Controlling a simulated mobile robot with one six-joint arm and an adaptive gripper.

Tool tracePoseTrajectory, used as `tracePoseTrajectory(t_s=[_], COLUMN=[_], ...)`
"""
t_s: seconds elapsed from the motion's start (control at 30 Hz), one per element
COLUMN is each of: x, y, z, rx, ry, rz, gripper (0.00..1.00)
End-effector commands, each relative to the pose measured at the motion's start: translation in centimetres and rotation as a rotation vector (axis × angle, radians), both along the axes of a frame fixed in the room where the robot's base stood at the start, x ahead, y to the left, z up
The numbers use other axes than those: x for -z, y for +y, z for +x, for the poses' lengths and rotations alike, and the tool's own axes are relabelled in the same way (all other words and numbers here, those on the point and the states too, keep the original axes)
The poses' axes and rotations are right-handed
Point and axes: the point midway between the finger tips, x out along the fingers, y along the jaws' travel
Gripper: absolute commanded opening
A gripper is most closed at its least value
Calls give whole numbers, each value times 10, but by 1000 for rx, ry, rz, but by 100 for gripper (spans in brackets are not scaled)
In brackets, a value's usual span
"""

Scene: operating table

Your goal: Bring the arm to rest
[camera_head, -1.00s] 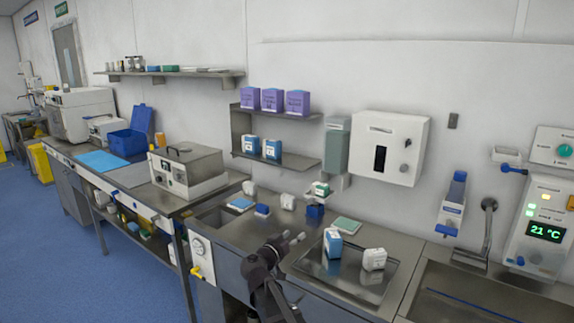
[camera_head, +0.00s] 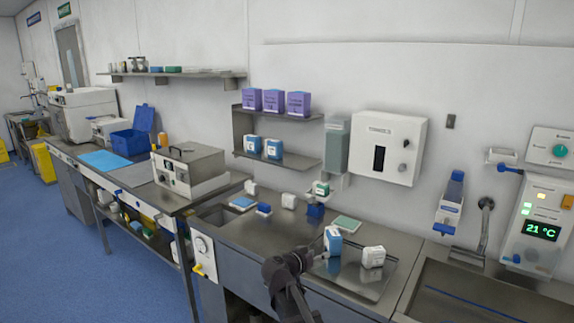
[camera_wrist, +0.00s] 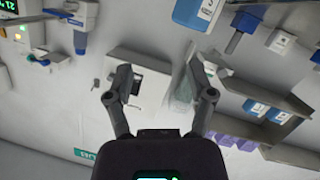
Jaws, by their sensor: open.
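My gripper (camera_head: 312,252) is at the lower middle of the head view, in front of the steel worktop's tray area. In the wrist view my gripper (camera_wrist: 161,82) is open, with its two dark fingers spread and nothing between them. Behind the fingers in that view are the wall and the white wall cabinet (camera_wrist: 140,62). In the head view the fingertips appear close to a blue-and-white box (camera_head: 333,241), but I cannot tell whether they touch it.
A white box (camera_head: 373,257) stands on the steel tray (camera_head: 352,283). Shelves (camera_head: 284,159) and the wall cabinet (camera_head: 388,146) are behind. A sink lies to the right.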

Motion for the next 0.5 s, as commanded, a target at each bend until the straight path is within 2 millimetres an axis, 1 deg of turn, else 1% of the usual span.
tracePoseTrajectory(t_s=[0.03,0.17,0.2,0.3,0.4,0.5], x=[5,25,32,49,65,78], y=[-12,-39,-48,-66,-79,-88], z=[-9,-32,-40,-62,-85,-109], rx=[18,58,70,82,79,60], ry=[40,183,234,363,490,611], rz=[14,71,92,152,216,289], gripper=[70,70,70,70,70,70])
